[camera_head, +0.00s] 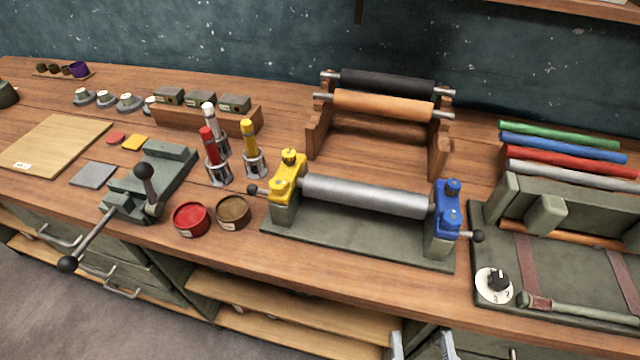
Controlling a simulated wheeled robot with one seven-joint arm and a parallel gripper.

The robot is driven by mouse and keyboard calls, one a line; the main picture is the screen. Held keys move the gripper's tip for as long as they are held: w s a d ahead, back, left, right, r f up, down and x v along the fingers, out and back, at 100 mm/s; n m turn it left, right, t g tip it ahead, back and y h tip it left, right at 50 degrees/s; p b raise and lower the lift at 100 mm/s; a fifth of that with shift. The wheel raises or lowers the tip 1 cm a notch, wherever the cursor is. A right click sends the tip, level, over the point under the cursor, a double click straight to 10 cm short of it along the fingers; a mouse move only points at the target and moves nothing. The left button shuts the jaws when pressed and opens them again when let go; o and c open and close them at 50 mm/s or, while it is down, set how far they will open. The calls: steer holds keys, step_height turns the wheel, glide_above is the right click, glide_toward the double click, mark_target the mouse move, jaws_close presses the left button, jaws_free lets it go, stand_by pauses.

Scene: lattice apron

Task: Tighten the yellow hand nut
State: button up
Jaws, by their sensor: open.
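The yellow hand nut (290,156) sits on top of the yellow bearing block (286,180) at the left end of a roller press. Whether it is tight cannot be told from here. A grey metal roller (366,196) runs from this block to the blue bearing block (447,212), which has a blue hand nut (453,187) on top. Both blocks stand on a green-grey base plate (345,238). A dark ball knob sticks out at each outer end. My gripper is not in view.
Upright tools with red, white and yellow handles (249,135) stand close left of the yellow block. Red (191,219) and brown (233,211) tins sit in front of them. A wooden rack (438,147) with two rollers stands behind. A vise (150,185) is at left, a fixture (560,270) at right.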

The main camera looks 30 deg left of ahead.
steer(key=w+a+r+n+g+y+b, duration=0.1)
steer(key=w+a+y, duration=0.15)
steer(key=a, duration=0.35)
steer(key=w+a+r+n+y, duration=0.1)
steer(key=w+a, duration=0.2)
steer(key=a, duration=0.3)
steer(key=n+g+y+b, duration=0.1)
steer(key=n+g, duration=0.1)
steer(key=g, duration=0.1)
glide_toward(280, 189)
steer(key=x, duration=0.2)
steer(key=shift+p+x, duration=0.35)
steer(key=shift+x, duration=3.7)
jaws_close()
